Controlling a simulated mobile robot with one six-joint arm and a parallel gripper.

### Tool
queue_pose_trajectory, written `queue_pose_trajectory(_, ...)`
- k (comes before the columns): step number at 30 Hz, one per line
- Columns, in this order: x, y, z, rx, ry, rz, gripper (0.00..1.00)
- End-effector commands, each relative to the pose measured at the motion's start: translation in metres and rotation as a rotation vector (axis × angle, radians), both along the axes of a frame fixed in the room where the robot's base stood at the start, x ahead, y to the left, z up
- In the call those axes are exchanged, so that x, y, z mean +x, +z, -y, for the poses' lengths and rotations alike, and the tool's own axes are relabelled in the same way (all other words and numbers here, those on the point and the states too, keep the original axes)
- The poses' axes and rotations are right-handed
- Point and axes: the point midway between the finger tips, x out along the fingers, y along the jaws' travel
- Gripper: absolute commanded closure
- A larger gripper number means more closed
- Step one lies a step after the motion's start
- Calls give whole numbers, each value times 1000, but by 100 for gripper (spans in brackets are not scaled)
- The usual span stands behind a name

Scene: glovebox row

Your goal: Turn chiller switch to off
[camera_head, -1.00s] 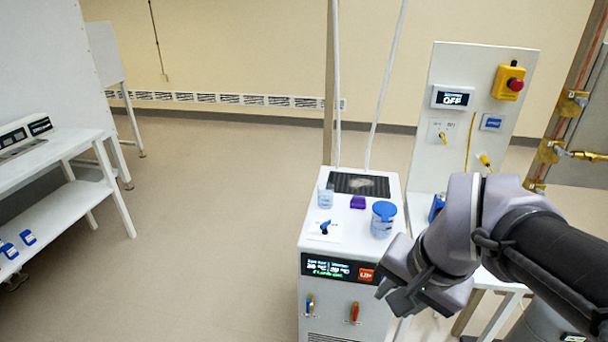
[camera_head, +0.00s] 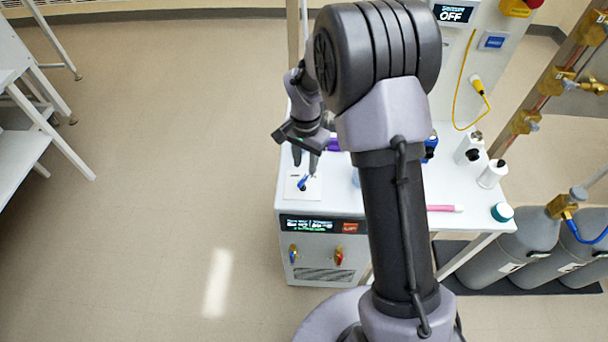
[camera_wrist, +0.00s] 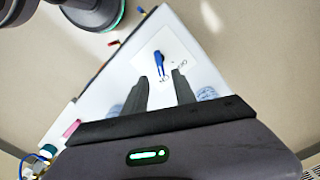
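The chiller (camera_head: 320,250) is a white cabinet with a dark display panel on its front. Its switch is a blue lever (camera_head: 303,183) on a white label plate on the top. In the wrist view the blue lever (camera_wrist: 160,63) lies just beyond and between my fingertips, with lettering on the plate beside it, too small to read surely. My gripper (camera_head: 305,165) points down over the plate; in the wrist view its two fingers (camera_wrist: 161,78) are spread apart with nothing between them. I cannot tell whether the fingers touch the lever.
A purple object (camera_head: 333,145) sits behind my gripper. The floor left of the chiller is clear.

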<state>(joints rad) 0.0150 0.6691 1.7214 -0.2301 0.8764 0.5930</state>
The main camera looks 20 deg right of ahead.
Motion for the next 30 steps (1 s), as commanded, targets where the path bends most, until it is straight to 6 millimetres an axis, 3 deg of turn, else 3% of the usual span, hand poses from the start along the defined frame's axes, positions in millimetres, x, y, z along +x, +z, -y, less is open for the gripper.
queue_pose_trajectory(1, 0, -16, 0, -1, 0, -2, 67)
queue_pose_trajectory(6, 0, -45, 0, 0, 0, 0, 67)
queue_pose_trajectory(17, 0, -52, 0, 0, 1, 1, 67)
queue_pose_trajectory(22, 0, -52, 0, 0, 1, 1, 99)
queue_pose_trajectory(30, 0, -52, 0, 0, 5, 1, 100)
